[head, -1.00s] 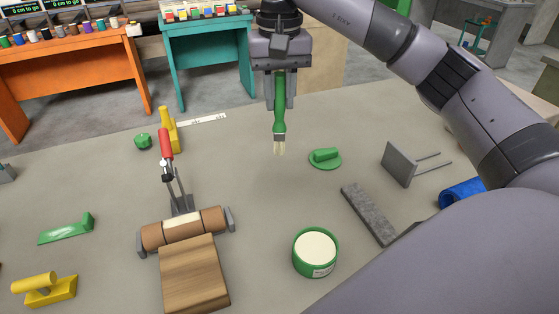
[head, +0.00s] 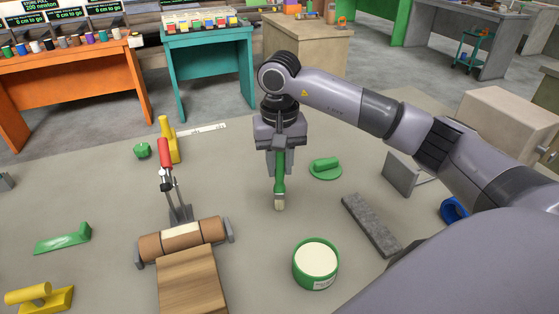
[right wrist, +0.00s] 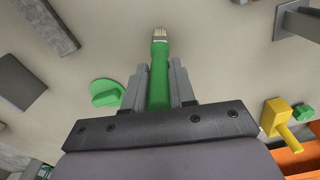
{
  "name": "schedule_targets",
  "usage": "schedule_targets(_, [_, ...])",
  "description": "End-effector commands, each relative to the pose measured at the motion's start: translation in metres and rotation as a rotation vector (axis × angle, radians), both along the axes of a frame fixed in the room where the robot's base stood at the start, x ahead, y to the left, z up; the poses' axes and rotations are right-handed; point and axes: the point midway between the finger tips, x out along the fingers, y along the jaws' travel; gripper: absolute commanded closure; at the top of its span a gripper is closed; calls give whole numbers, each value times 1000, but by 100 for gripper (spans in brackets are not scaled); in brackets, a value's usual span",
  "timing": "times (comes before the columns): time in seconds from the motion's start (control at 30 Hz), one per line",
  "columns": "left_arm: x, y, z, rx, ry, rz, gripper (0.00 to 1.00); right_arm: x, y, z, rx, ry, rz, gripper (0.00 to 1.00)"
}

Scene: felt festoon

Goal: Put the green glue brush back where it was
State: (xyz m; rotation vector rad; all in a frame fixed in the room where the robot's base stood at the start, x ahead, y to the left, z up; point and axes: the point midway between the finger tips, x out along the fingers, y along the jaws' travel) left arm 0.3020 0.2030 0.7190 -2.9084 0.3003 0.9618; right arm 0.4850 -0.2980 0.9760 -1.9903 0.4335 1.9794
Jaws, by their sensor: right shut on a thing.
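The green glue brush (head: 280,180) hangs upright in my right gripper (head: 280,172), bristles down. My right gripper is shut on its green handle. The brush is over the middle of the table, behind and left of the green glue pot (head: 316,264). I cannot tell whether the bristle tip touches the table. In the right wrist view the brush (right wrist: 160,75) runs out between the two fingers (right wrist: 158,88), pale bristles at the far end. The pot holds a cream-coloured filling. My left gripper is not in view.
A green round-based handled piece (head: 325,169) lies right of the brush. A grey bar (head: 371,225) lies further right. A clamp with a red handle (head: 165,155) stands by a brown roller (head: 182,240) at left. Bare table lies around the brush.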

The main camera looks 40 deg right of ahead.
Motion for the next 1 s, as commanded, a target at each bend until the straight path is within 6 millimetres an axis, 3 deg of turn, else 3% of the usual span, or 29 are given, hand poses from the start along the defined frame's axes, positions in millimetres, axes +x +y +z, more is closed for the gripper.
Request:
schedule_targets(0.27, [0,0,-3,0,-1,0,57,0,0,-3,0,-1,0,100])
schedule_targets(0.3, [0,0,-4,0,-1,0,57,0,0,-3,0,-1,0,72])
schedule_targets(0.37, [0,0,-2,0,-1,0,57,0,0,-2,0,-1,0,52])
schedule_targets(0.4, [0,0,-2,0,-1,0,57,0,0,-2,0,-1,0,50])
schedule_targets(0.8, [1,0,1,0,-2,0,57,1,0,5,0,-2,0,50])
schedule_targets(1.0, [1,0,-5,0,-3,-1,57,1,0,39,0,-8,-1,50])
